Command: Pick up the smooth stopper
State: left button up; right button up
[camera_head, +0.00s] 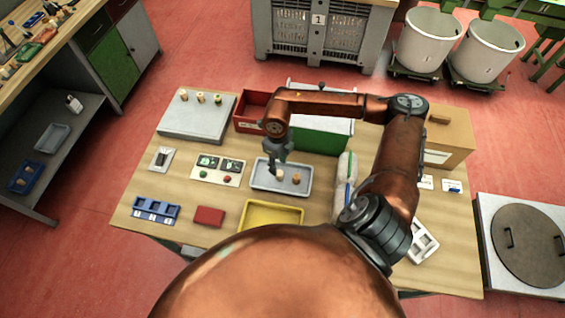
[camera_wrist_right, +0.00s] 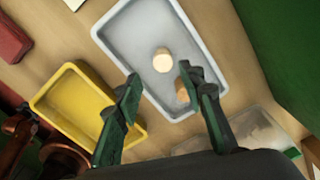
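A pale cream stopper (camera_head: 280,174) stands in the grey tray (camera_head: 259,184); it also shows in the right wrist view (camera_wrist_right: 163,60). A browner, cork-coloured stopper (camera_head: 296,178) is beside it to the right. In the right wrist view the brown stopper (camera_wrist_right: 182,94) is partly hidden by a finger. The pale one looks the smoother, but texture is hard to make out. My right gripper (camera_head: 273,163) is over the tray, open and empty. In the wrist view its fingertips (camera_wrist_right: 159,77) are spread, with the pale stopper just beyond the gap. My left gripper is not in view.
A yellow tray (camera_head: 270,205) lies in front of the grey tray. A red bin (camera_head: 250,106) and a green box (camera_head: 318,140) stand behind. A clear bag (camera_head: 345,178) is to the right. A grey board (camera_head: 196,132) with several small stoppers is at back left.

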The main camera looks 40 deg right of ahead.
aim_at(280, 173)
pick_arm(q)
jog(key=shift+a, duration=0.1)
pick_arm(e)
jog(key=shift+o, duration=0.4)
jog(key=shift+w+d+f, duration=0.15)
jog(key=shift+w+f, duration=0.15)
jog(key=shift+f, duration=0.15)
jog(key=shift+s+d+f+p, duration=0.1)
jog(key=shift+s+f+p, duration=0.05)
jog(key=shift+f, duration=0.35)
jog(key=shift+s+f+p, duration=0.1)
jog(key=shift+f+p, duration=0.05)
jog(key=shift+f, duration=0.35)
jog(key=f+p, duration=0.1)
jog(key=f, duration=0.3)
jog(key=shift+s+f, duration=0.2)
jog(key=shift+f, duration=0.2)
jog(key=c, duration=0.3)
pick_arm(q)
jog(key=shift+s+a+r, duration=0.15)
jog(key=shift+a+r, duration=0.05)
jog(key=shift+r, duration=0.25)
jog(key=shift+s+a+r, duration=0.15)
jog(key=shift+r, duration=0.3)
pick_arm(e)
jog(key=c, duration=0.5)
